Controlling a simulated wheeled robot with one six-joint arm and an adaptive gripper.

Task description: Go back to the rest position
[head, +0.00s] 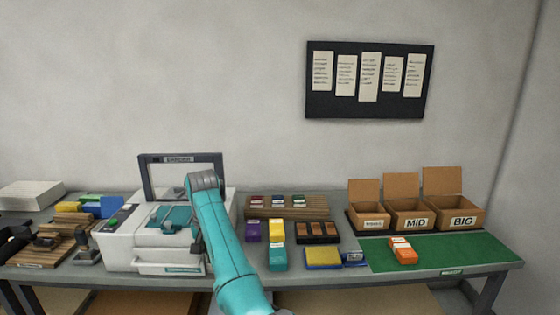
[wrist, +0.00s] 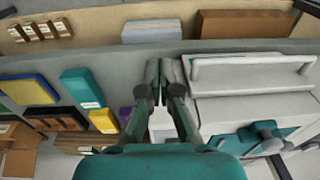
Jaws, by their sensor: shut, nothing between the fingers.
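My gripper (wrist: 158,72) is shut and empty in the wrist view, with its fingertips together above the bench, between the teal box and the white machine. In the head view my teal arm rises from the bottom edge and bends over beside the machine (head: 125,245); its fingers are mostly hidden behind the arm there. The teal box (head: 277,259), the yellow box (head: 276,230) and the purple box (head: 253,231) stand on the bench just right of the arm. They also show left of the fingers in the wrist view.
An orange unit (head: 403,250) lies on the green mat (head: 470,250). Open cartons (head: 463,219) stand behind it. A wooden rack (head: 310,213) with small cartridges, a dark tray (head: 317,232) and a yellow-blue pad (head: 323,257) are mid-bench. Blocks and tools clutter the left end.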

